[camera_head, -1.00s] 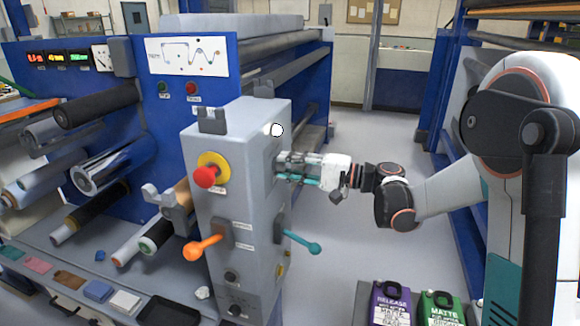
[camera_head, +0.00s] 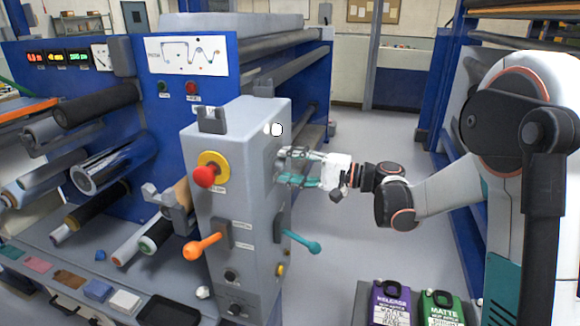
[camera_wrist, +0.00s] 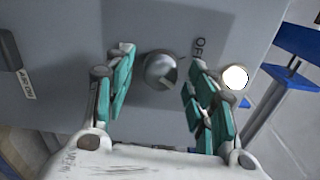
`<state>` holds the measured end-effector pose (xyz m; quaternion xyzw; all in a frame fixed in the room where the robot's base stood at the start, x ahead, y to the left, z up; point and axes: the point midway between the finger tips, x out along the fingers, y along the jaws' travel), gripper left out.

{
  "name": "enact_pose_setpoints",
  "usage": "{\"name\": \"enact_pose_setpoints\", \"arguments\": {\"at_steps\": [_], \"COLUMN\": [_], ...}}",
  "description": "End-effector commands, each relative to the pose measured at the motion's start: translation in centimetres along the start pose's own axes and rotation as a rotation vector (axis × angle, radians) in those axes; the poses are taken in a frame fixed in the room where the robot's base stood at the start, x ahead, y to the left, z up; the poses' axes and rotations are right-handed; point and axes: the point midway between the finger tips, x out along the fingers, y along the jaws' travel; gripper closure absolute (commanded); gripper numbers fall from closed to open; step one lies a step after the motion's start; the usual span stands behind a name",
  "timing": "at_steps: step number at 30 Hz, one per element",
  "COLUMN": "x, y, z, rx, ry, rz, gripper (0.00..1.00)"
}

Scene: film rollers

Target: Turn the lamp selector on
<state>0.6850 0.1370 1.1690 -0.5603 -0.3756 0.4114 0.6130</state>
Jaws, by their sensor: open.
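The selector, a round grey metal knob (camera_wrist: 161,70) with a notch in its face, sits on the grey panel in the wrist view. My gripper (camera_wrist: 160,98) is open, with teal-padded fingers on either side of the knob and visible gaps between. In the head view my gripper (camera_head: 290,166) is at the right side face of the grey control cabinet (camera_head: 215,122), and the knob is hidden there. A white round spot, which may be a lamp, shows above the gripper (camera_head: 277,129) and right of the knob in the wrist view (camera_wrist: 235,77).
The cabinet front has a red emergency button (camera_head: 205,177) and an orange lever (camera_head: 203,247). A teal lever (camera_head: 300,241) sticks out below my gripper. Purple (camera_head: 390,303) and green (camera_head: 440,308) containers stand at the lower right. The floor behind the arm is clear.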

Motion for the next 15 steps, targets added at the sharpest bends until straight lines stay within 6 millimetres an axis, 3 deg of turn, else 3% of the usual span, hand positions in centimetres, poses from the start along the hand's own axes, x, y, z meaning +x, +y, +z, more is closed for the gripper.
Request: {"name": "enact_pose_setpoints", "arguments": {"at_steps": [5,15], "x": [-1.1,-7.6], "y": [0.0,0.0], "z": [-0.1,-0.1], "rx": [0.0,0.0], "ry": [0.002,0.004], "rz": [0.0,0.0], "gripper": [0.49,0.49]}}
